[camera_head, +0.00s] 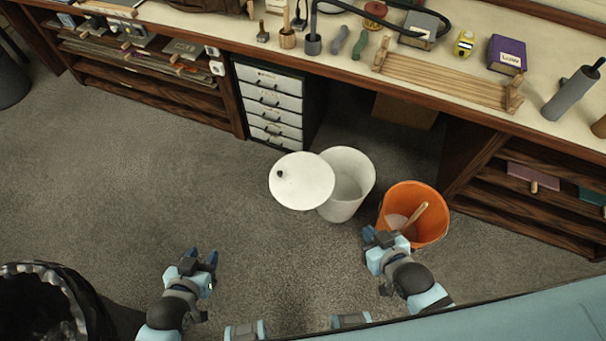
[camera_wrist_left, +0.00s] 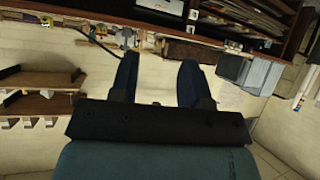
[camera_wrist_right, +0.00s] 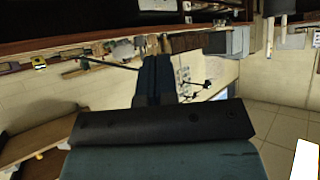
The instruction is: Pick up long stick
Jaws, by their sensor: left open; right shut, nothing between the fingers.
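A wooden stick (camera_head: 415,216) leans in an orange bucket (camera_head: 435,226) on the floor, its upper end near the rim. Its lower end is in pale contents. My right gripper (camera_head: 373,236) is shut and empty just left of the bucket, apart from the stick as far as I can tell. It also shows in the right wrist view (camera_wrist_right: 157,75) with its fingers together. My left gripper (camera_head: 202,257) is open and empty above the floor at the lower left. It also shows in the left wrist view (camera_wrist_left: 157,80) with its fingers apart. Neither wrist view clearly shows the stick.
A white bin (camera_head: 354,194) with a round white lid (camera_head: 303,181) beside it stands left of the orange bucket. The workbench (camera_head: 345,71) crosses the back with tools and a wooden rack (camera_head: 445,82). A black bin (camera_head: 85,300) is at lower left.

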